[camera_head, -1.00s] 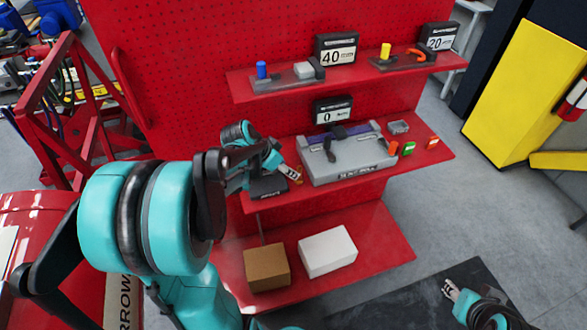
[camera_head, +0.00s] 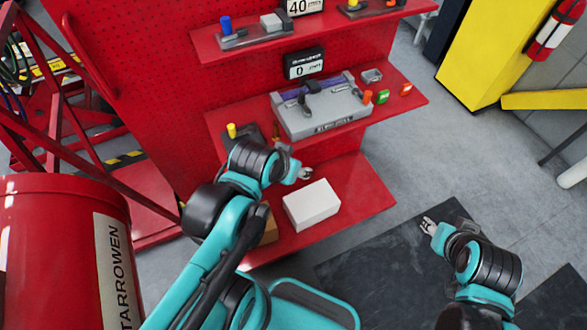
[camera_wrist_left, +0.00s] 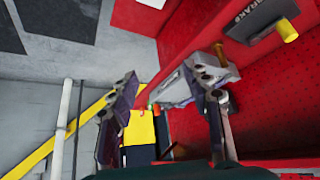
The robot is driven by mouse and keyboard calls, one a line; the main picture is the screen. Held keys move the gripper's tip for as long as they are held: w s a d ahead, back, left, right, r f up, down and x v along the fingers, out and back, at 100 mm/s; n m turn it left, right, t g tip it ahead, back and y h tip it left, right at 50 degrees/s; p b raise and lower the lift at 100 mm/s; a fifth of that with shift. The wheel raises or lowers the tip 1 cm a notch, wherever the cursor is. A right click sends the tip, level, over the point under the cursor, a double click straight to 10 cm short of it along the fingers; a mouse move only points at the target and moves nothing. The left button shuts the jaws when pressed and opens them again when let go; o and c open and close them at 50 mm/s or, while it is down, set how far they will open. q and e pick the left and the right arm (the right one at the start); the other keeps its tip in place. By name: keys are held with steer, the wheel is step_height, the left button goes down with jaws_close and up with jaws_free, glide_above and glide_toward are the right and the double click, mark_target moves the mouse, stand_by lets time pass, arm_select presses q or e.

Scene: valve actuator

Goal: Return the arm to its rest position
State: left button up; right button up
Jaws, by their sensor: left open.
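My left arm reaches in from the lower left in the head view. Its gripper (camera_head: 304,173) is open and empty, below the middle shelf and just above and left of the white box (camera_head: 312,205). In the left wrist view the two fingers of the left gripper (camera_wrist_left: 174,64) stand apart with nothing between them. My right gripper (camera_head: 428,224) is low over the dark floor mat at the right; its fingers are too small to judge. The grey valve panel (camera_head: 322,117) sits on the middle shelf.
A dark unit with a yellow knob (camera_head: 232,130) stands left of the panel. A brown box (camera_head: 270,230) is partly hidden behind my left arm. A red drum (camera_head: 60,250) stands at the left. Grey floor (camera_head: 450,150) is open at the right.

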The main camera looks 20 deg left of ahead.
arm_select(q)
steer(key=shift+s+d+f, duration=0.1)
steer(key=shift+s+d, duration=0.3)
steer(key=shift+s, duration=0.05)
step_height(320, 180, down, 6)
steer(key=b, duration=0.5)
steer(key=shift+r+b, duration=0.2)
steer(key=shift+b, duration=0.15)
